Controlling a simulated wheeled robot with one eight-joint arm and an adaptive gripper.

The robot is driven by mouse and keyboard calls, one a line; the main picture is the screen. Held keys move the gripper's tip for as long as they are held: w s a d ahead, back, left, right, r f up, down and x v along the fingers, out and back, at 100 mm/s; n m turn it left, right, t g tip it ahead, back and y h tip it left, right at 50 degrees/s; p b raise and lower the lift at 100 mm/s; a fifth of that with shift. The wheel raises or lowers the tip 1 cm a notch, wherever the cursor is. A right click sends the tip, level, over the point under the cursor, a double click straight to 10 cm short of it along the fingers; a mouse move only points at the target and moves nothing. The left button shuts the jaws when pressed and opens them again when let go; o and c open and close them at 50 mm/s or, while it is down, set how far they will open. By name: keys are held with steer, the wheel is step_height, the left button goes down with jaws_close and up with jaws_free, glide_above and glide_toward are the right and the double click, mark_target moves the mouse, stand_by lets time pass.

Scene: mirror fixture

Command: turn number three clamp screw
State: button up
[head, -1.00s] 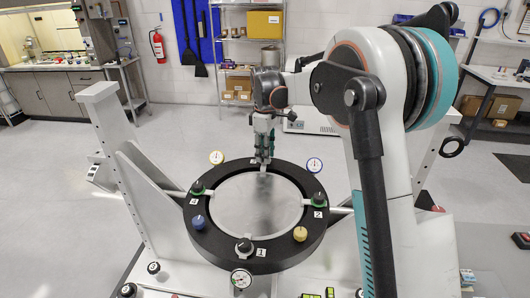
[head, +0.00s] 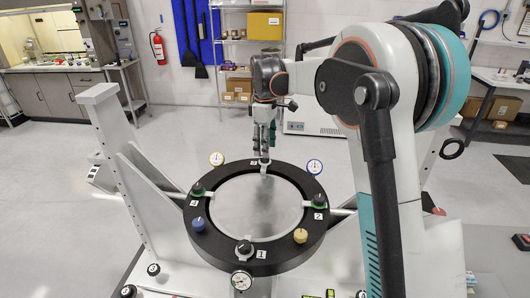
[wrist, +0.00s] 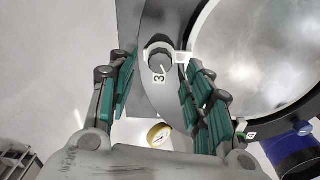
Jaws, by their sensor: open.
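The number three clamp screw (wrist: 160,58) is a grey round knob beside the tag marked 3 (wrist: 159,74) in the wrist view. It sits on the dark mirror ring (head: 206,242), at the far side in the head view, where my fingers largely hide it. My gripper (wrist: 158,72) is open, with one green-padded finger on each side of the knob in the picture. I cannot tell how far above the knob the fingertips are. In the head view my gripper (head: 264,148) points down over the far rim. The round mirror (head: 256,206) lies inside the ring.
Clamp knobs one (head: 244,247), two (head: 319,200) and another at the left (head: 197,188) sit on the ring. A blue knob (head: 198,225), a yellow knob (head: 300,235) and dial gauges (head: 315,166) are around it. A white post (head: 110,125) stands at the left.

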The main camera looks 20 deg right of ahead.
step_height(320, 180, up, 8)
steer(key=shift+r, duration=0.2)
steer(key=shift+f, duration=0.1)
stand_by(0.3)
